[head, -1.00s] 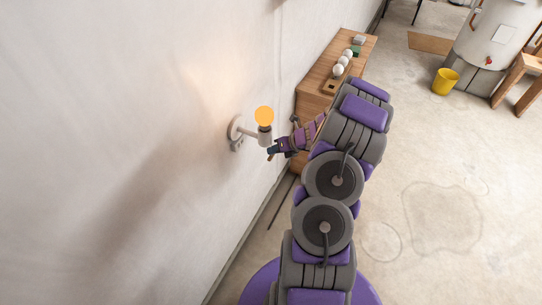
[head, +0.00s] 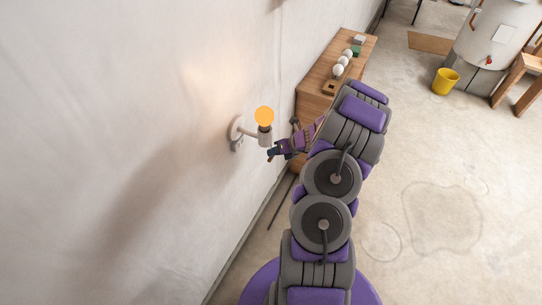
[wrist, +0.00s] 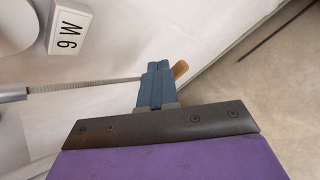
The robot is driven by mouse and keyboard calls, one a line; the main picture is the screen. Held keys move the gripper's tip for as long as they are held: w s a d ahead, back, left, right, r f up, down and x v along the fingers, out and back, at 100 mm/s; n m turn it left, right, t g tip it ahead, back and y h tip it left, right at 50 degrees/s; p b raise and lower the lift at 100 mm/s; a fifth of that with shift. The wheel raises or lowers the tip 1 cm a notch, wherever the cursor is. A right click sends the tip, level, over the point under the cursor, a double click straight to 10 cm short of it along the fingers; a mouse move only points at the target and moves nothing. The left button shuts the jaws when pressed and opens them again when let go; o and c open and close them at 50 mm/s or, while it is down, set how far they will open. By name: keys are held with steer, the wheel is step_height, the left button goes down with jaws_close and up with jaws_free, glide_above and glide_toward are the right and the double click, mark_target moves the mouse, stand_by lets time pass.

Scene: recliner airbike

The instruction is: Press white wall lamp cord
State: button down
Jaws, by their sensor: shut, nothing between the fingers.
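The white wall lamp (head: 247,131) is fixed to the wall at left of centre, with its round bulb (head: 264,116) glowing orange. In the wrist view, the lamp's thin beaded cord (wrist: 85,86) runs from a metal end at the left to my gripper (wrist: 158,68). The cord's tan end piece (wrist: 181,68) shows just beyond the blue fingertips. My gripper is shut, and the fingers cover part of the cord. I cannot tell whether they touch it. In the head view my gripper (head: 271,153) is just below and right of the lamp.
A wooden cabinet (head: 306,108) stands against the wall beyond my arm, with small white round items on top. A yellow bucket (head: 445,81) and a white tank (head: 492,45) stand far right. The floor at right is open.

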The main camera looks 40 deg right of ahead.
steer(key=shift+f, duration=0.45)
stand_by(0.3)
steer(key=shift+r, duration=0.15)
steer(key=shift+r+p, duration=1.45)
steer(key=shift+p, duration=0.75)
step_height(320, 180, up, 6)
steer(key=p, duration=0.5)
steer(key=shift+p, duration=0.4)
